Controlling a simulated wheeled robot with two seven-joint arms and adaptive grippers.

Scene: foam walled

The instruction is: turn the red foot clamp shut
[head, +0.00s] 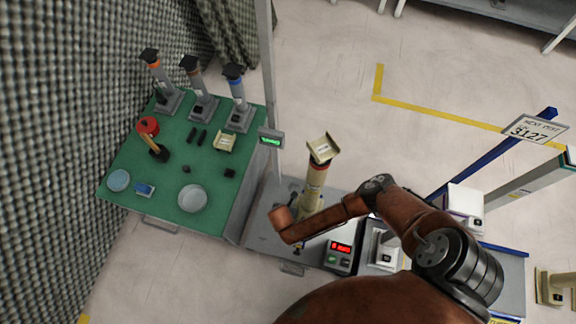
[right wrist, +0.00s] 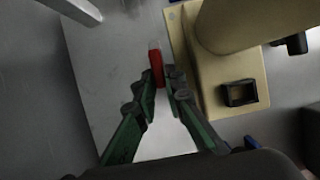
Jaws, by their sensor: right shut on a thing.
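The red foot clamp (right wrist: 156,66) is a small red lever with a pale tip, beside the beige foot plate (right wrist: 205,85) in the right wrist view. My right gripper (right wrist: 161,84), with green fingers, is shut on the red lever. The beige post (right wrist: 235,20) rises from that foot. My left gripper is not in view.
A green-topped table (head: 160,185) at left holds several posts, a hammer, a red tape roll and dishes. A box with a red display (head: 340,250) stands right of the post. A thin upright pole (head: 268,70) rises behind.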

